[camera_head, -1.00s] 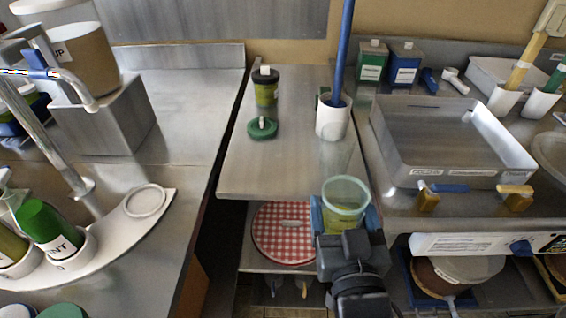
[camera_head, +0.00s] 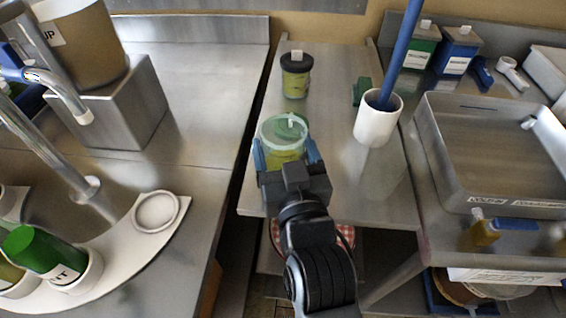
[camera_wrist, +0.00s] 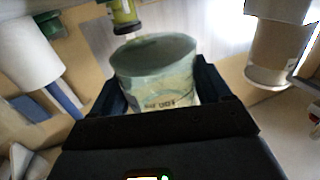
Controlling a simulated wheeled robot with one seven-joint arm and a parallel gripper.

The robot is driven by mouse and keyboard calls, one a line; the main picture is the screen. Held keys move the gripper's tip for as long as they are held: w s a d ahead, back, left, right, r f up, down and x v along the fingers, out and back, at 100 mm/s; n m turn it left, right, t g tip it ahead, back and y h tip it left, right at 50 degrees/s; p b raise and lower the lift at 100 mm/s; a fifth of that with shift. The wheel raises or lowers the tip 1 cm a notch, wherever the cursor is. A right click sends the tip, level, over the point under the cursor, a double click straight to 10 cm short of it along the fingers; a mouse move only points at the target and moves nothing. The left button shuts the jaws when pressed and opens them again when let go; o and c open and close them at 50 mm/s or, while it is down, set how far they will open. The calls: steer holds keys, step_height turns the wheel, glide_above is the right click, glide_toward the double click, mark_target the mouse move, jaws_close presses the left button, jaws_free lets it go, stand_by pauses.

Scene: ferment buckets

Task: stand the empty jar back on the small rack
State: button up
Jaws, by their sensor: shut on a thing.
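My gripper (camera_head: 286,160) is shut on a clear, green-tinted jar (camera_head: 283,133) with a yellow-green label, one blue finger on each side. The jar is about upright, over the middle steel counter, in front of a small black-lidded jar (camera_head: 296,75). In the wrist view the held jar (camera_wrist: 155,75) fills the space between the fingers; I cannot tell whether it touches the counter. A white curved rack (camera_head: 115,262) at the lower left has round holders. One holder (camera_head: 156,211) is empty; a green-capped bottle (camera_head: 38,252) leans in another.
A white cup (camera_head: 378,122) with a tall blue handle stands right of the jar. A steel tray (camera_head: 490,190) is further right. A tap (camera_head: 55,140) and a steel block (camera_head: 120,100) stand at the left. A dark gap separates the left and middle counters.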

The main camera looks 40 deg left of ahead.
steer(key=shift+f, duration=2.2)
steer(key=shift+f, duration=0.15)
steer(key=o, duration=1.3)
steer(key=shift+d, duration=0.15)
steer(key=b+v, duration=0.1)
steer(key=v, duration=1.1)
